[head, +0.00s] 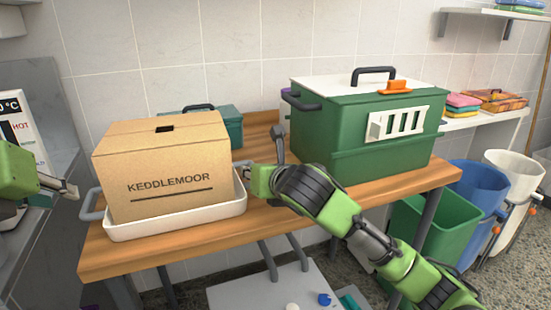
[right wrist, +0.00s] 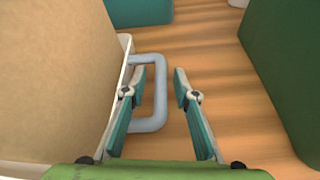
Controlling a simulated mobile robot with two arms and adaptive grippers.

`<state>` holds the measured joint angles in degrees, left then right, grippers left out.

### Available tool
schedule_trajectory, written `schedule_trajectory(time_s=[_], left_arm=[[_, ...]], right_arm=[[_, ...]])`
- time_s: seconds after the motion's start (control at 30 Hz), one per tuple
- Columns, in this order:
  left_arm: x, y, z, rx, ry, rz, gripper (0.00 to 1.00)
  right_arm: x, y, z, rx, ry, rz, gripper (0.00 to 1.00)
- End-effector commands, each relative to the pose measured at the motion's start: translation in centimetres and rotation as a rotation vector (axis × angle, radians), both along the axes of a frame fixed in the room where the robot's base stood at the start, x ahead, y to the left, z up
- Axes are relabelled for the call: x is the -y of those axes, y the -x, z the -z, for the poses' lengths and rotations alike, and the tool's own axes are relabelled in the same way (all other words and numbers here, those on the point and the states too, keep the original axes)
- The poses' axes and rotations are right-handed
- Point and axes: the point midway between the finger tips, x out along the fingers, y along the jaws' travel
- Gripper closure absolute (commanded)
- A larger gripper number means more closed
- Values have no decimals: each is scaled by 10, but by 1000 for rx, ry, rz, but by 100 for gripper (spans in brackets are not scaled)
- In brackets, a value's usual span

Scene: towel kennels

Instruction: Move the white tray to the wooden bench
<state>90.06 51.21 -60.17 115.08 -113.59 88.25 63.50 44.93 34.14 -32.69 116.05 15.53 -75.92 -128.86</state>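The white tray (head: 178,227) stands on the wooden bench (head: 330,204), at its left end. A cardboard box marked KEDDLEMOOR (head: 165,185) sits in it. The tray has a grey handle (head: 91,204) at its left end. My left gripper (head: 70,186) is beside and above that handle, open and apart from it. My right gripper (right wrist: 160,100) is open at the tray's right handle (right wrist: 160,92), its fingers on either side of the handle's outer bar. In the head view my right arm hides most of that handle.
A green crate (head: 365,148) with a white lid stands on the bench right of the tray. A teal box (head: 229,128) is behind the cardboard box. Green, blue and white bins (head: 472,185) stand on the floor at right. Bare wood lies between tray and crate.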

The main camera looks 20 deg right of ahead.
Motion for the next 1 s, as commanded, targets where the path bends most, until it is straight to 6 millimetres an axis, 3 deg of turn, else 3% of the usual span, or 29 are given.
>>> schedule_trajectory(time_s=[0.17,0.7,1.0], left_arm=[[-1,2,-3,0,-1,-1,73],[-1,2,-2,0,-1,-1,73],[-1,2,-2,0,0,0,73]], right_arm=[[1,12,-6,3,2,-1,73],[6,101,-42,2,1,-1,73],[6,111,-45,-1,0,1,73]])
